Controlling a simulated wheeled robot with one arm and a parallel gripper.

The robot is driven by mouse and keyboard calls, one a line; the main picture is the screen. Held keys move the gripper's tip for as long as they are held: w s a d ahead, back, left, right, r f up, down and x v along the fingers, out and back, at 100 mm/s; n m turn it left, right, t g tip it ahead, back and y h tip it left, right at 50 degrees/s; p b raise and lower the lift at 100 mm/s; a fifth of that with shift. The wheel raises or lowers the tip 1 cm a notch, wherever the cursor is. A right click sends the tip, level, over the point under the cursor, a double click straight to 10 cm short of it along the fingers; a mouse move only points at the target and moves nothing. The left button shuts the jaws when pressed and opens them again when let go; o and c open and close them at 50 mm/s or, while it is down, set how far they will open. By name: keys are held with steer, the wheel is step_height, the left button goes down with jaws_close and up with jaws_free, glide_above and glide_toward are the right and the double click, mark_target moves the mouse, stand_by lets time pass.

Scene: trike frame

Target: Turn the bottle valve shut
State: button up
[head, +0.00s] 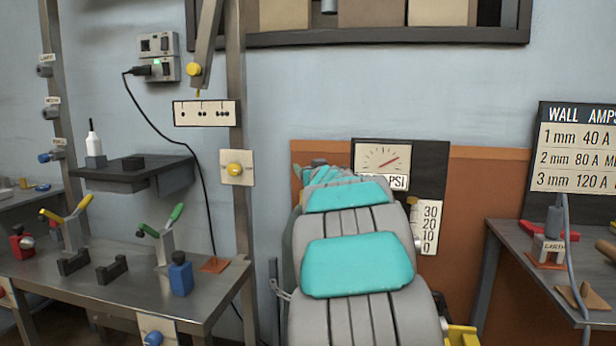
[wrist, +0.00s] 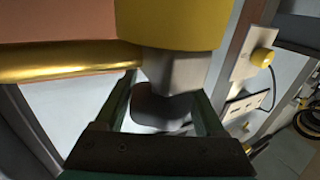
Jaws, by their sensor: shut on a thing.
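In the wrist view, the bottle valve (wrist: 175,72) shows as a grey block directly under a thick yellow cylinder (wrist: 172,22). My gripper (wrist: 168,92) has its two dark green fingers on either side of the grey block and is shut on it. A brass rod (wrist: 70,62) runs in from the left beside the valve. In the head view my own arm hides the valve and my gripper.
A metal bench (head: 130,290) with clamps and blocks stands at the left, under a small shelf (head: 140,172). Another bench (head: 560,270) with a sign above it stands at the right. A number scale (head: 428,228) from 0 to 30 hangs beside my arm.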

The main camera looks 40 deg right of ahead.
steer(key=shift+s+d+m+g+h+b, duration=0.1)
steer(key=shift+m+g+h+b, duration=0.2)
steer(key=shift+m+h+b, duration=0.25)
steer(key=shift+r, duration=0.1)
steer(key=o, duration=1.3)
steer(key=shift+o, duration=0.2)
steer(key=v, duration=0.6)
steer(key=shift+s, duration=0.2)
steer(key=shift+s+a, duration=0.45)
steer(key=shift+s, duration=0.15)
